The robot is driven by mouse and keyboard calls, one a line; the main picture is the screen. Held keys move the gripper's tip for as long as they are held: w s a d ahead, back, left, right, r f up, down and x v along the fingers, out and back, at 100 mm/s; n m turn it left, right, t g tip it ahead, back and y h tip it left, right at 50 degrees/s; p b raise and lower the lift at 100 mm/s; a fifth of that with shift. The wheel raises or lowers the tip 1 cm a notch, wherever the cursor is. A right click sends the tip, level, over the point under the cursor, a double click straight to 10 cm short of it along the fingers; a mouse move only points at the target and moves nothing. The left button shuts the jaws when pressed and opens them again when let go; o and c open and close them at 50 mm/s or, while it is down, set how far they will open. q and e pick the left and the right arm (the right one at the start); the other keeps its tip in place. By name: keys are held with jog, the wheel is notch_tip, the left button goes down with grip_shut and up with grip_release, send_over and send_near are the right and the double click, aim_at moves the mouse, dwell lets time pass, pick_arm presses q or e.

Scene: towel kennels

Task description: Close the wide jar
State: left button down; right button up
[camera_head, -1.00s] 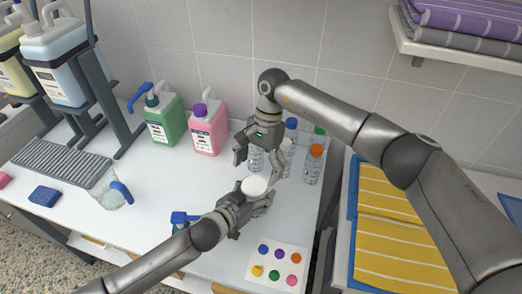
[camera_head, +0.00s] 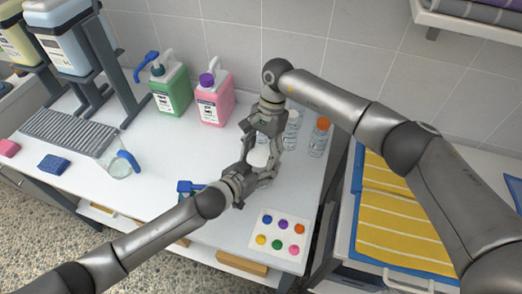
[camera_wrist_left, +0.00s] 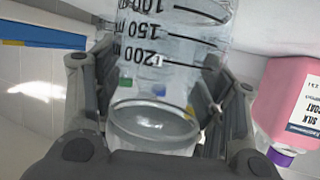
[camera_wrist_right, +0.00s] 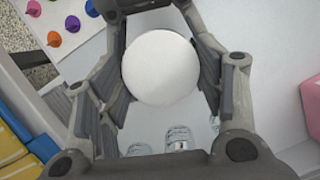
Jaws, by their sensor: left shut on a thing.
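The wide jar shows in the left wrist view (camera_wrist_left: 170,35) as a clear body with black volume marks, upside down in that picture. My left gripper (camera_head: 258,180) is shut around the jar's upper part. A white round lid (camera_wrist_right: 161,68) lies between the fingers of my right gripper (camera_wrist_right: 160,60) in the right wrist view. In the head view the lid (camera_head: 260,157) shows partly between the two grippers, above the left one. My right gripper points down from above with its fingers apart, one on each side of the lid. The seating of the lid on the rim is hidden.
Clear bottles stand close behind, one with an orange cap (camera_head: 323,124). A pink canister (camera_head: 214,102) and a green canister (camera_head: 172,90) stand at the back. A card with coloured dots (camera_head: 278,235) lies in front.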

jog(key=c, duration=0.4)
jog(key=shift+m+t+y, duration=0.4)
jog(key=shift+m, duration=1.3)
jog(key=o, duration=1.1)
jog(key=shift+o, duration=0.2)
jog(key=shift+r, duration=2.25)
